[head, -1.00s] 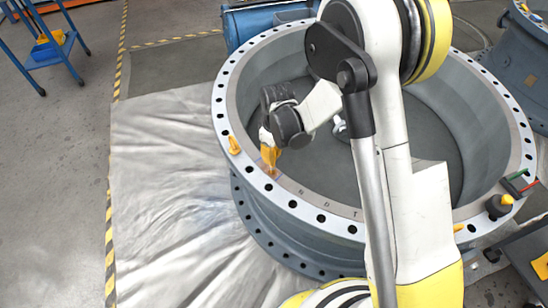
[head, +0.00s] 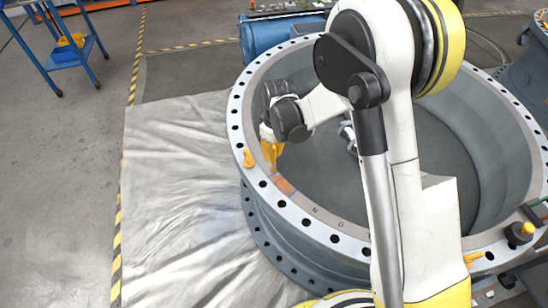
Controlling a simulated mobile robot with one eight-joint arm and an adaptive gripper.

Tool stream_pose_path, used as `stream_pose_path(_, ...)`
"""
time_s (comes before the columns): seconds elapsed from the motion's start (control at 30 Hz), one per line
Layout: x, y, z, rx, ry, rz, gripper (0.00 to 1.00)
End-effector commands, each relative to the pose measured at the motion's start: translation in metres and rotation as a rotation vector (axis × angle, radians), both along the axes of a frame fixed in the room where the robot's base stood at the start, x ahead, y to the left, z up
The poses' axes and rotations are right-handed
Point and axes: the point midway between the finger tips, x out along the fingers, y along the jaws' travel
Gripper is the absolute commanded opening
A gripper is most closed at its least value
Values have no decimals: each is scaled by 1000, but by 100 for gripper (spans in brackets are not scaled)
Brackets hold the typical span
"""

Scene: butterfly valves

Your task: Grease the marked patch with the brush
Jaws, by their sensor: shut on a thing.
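The valve body is a large grey ring with a flat bolt-holed flange (head: 262,183) on top. The marked patch (head: 284,185) is a small orange-brown area on the flange's near-left part, beside stamped letters. My gripper (head: 268,135) is over the left side of the ring, shut on the brush (head: 270,151), which is yellow-orange and points down. The brush's lower end appears by the flange's inner edge, a little up and left of the patch in the picture. I cannot tell whether it touches the flange. The gripper's fingers are mostly hidden behind the wrist.
A yellow peg (head: 248,158) stands on the flange left of the brush. A black and yellow knob (head: 519,232) is on the right rim. A grey sheet (head: 175,190) covers the floor at left. A blue cart (head: 68,52) is far left.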

Motion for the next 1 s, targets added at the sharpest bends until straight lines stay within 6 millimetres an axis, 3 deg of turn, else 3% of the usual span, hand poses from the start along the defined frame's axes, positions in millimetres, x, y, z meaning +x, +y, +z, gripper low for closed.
stream_pose_path(0.53, 3, 4, 51, 0, 0, -7, 0)
stream_pose_path(1.0, 3, 5, 54, 0, 0, -8, 0)
